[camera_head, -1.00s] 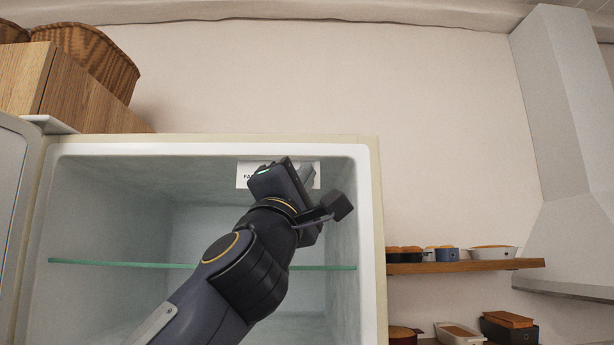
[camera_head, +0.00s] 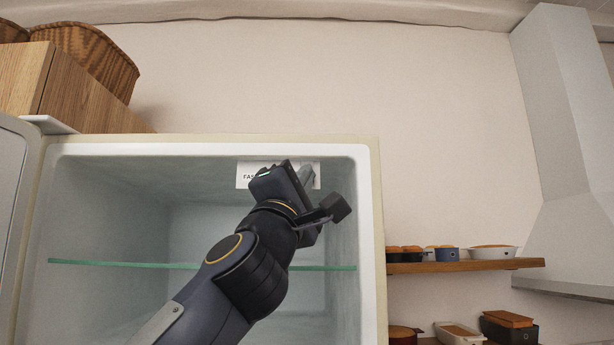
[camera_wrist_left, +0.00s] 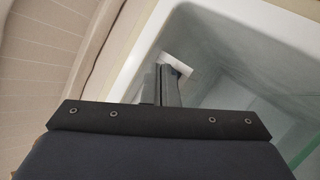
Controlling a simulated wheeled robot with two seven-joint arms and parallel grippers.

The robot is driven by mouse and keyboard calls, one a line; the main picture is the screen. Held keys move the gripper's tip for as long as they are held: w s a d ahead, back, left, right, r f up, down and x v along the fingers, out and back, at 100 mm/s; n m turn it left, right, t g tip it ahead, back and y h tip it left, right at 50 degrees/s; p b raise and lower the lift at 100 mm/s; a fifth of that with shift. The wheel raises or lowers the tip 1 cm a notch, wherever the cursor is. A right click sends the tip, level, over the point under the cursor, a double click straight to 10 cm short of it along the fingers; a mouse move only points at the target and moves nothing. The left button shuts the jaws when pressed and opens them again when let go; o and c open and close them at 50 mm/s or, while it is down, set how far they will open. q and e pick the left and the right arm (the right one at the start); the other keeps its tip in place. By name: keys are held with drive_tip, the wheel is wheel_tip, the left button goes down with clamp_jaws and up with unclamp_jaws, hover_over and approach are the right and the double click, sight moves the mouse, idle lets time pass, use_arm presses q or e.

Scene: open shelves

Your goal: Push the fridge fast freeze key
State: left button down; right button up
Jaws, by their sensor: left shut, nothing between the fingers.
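The open fridge (camera_head: 376,240) fills the middle of the head view. A white label plate (camera_head: 246,172) with dark letters, mostly unreadable, sits at the top of its interior. My left gripper (camera_head: 308,174) is shut and empty, with its fingertips in front of the right part of the plate. The gripper hides most of the plate and its lettering; I cannot make out a separate key. In the left wrist view the shut fingers (camera_wrist_left: 166,84) point at the white plate (camera_wrist_left: 178,64). I cannot tell whether they touch it. My right gripper is not in view.
A glass shelf (camera_head: 120,264) crosses the fridge interior below the gripper. The fridge door (camera_head: 12,190) stands open at the left. A wooden shelf (camera_head: 465,266) with several baking dishes and a range hood (camera_head: 575,150) are at the right.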

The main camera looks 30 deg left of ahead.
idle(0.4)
use_arm(q)
drive_tip(key=shift+s+d, duration=0.25)
drive_tip(key=shift+s, duration=0.2)
drive_tip(key=s+d+p, duration=0.1)
drive_tip(key=s+d, duration=0.2)
drive_tip(key=s, duration=0.2)
idle(0.4)
drive_tip(key=shift+d+f, duration=0.1)
idle(0.4)
